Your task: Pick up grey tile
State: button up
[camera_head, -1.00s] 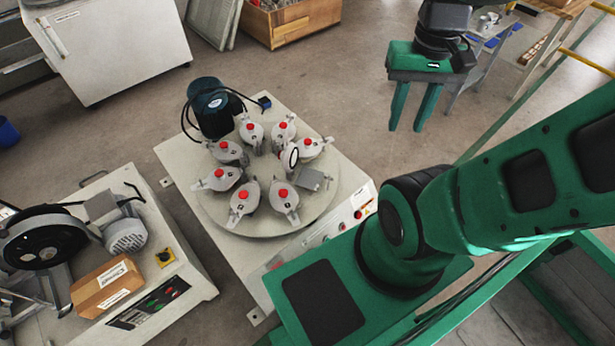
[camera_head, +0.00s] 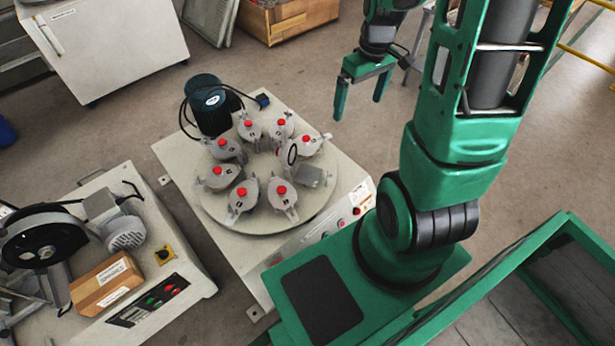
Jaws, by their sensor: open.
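A small flat grey square, which looks like the grey tile (camera_head: 312,176), lies on the right part of the round turntable (camera_head: 228,222) of the testing machine, beside a ring-shaped part (camera_head: 292,153). My gripper (camera_head: 359,101) is up and to the right of the tile, past the machine's far right edge in the picture. Its two green fingers point down, are apart and hold nothing.
Several grey clamps with red knobs (camera_head: 242,191) ring the turntable, and a dark motor (camera_head: 209,104) stands at its back left. A second machine with a wheel (camera_head: 45,240) and a wooden block (camera_head: 106,284) is at the left.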

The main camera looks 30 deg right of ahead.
jog(key=w+f+n+t+y, duration=0.1)
jog(key=w+f+n, duration=0.1)
jog(key=w+f, duration=0.35)
jog(key=w+f+n, duration=0.2)
jog(key=w+f, duration=0.1)
jog(key=f, duration=0.6)
jog(key=n+t+y, duration=0.2)
jog(key=n, duration=0.1)
send_near(308, 175)
jog(key=shift+w+a+f, duration=0.65)
jog(key=shift+w, duration=0.05)
jog(key=shift+s+d+f+x, duration=0.1)
jog(key=shift+d+x, duration=0.05)
jog(key=shift+x, duration=0.7)
jog(key=shift+s+d+f+x, duration=0.1)
jog(key=shift+x, duration=0.75)
jog(key=shift+s+d+f+x, duration=0.1)
jog(key=shift+d+x, duration=0.05)
jog(key=shift+x, duration=0.7)
jog(key=shift+r, duration=0.1)
jog(key=c, duration=1.3)
